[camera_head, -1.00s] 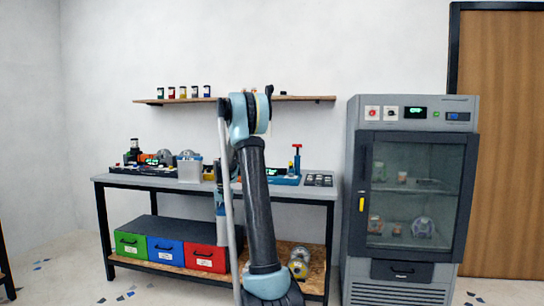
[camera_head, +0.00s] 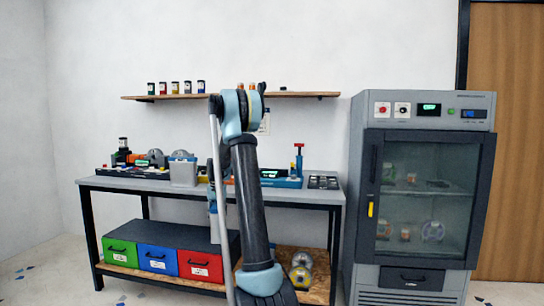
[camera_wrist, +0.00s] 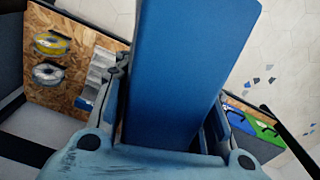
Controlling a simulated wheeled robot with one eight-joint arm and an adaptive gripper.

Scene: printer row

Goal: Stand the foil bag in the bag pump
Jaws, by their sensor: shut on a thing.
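In the wrist view, my gripper (camera_wrist: 172,100) is shut on a long, flat, blue thing, which I take to be the foil bag (camera_wrist: 192,55). It runs from between the fingers to the top edge of the picture. In the head view my arm hides most of the gripper, and I cannot make out the bag there. The bag pump appears to be the blue unit (camera_head: 284,183) with a red-topped upright handle, on the right part of the bench top. My arm covers its left side. The gripper hangs in front of the bench, apart from the pump.
The bench (camera_head: 335,196) also carries a grey bin (camera_head: 183,172), other devices at left and a dark tray (camera_head: 323,182). Green, blue and red drawers (camera_head: 200,266) and spools (camera_head: 301,270) sit on its lower shelf. A glass-door cabinet (camera_head: 424,200) stands close at right.

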